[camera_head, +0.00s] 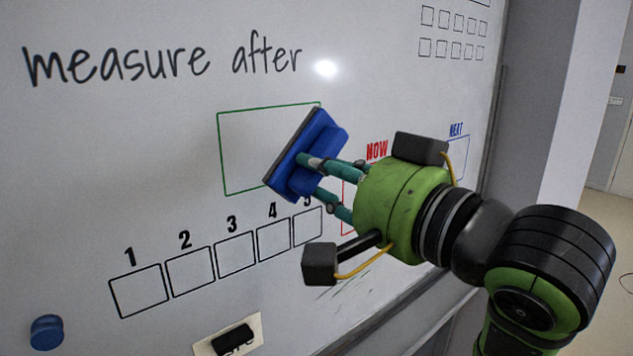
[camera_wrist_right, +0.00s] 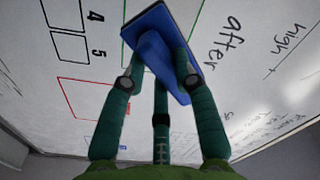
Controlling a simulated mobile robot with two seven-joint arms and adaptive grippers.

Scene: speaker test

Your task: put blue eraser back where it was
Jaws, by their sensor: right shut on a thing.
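The blue eraser (camera_head: 312,150) has a dark pad and is tilted in front of the whiteboard (camera_head: 150,130), overlapping the right part of the green rectangle. My right gripper (camera_head: 312,178) is shut on the eraser. In the right wrist view the eraser (camera_wrist_right: 160,38) sits between the teal fingers of my right gripper (camera_wrist_right: 160,65), near the top middle. Its pad faces the board; I cannot tell whether it touches. My left gripper does not show.
Numbered boxes (camera_head: 192,272) run along the lower board. A round blue piece (camera_head: 47,332) is at the lower left. A black object (camera_head: 233,340) sits on a pale card at the bottom. The board's right edge (camera_head: 490,130) meets a grey wall.

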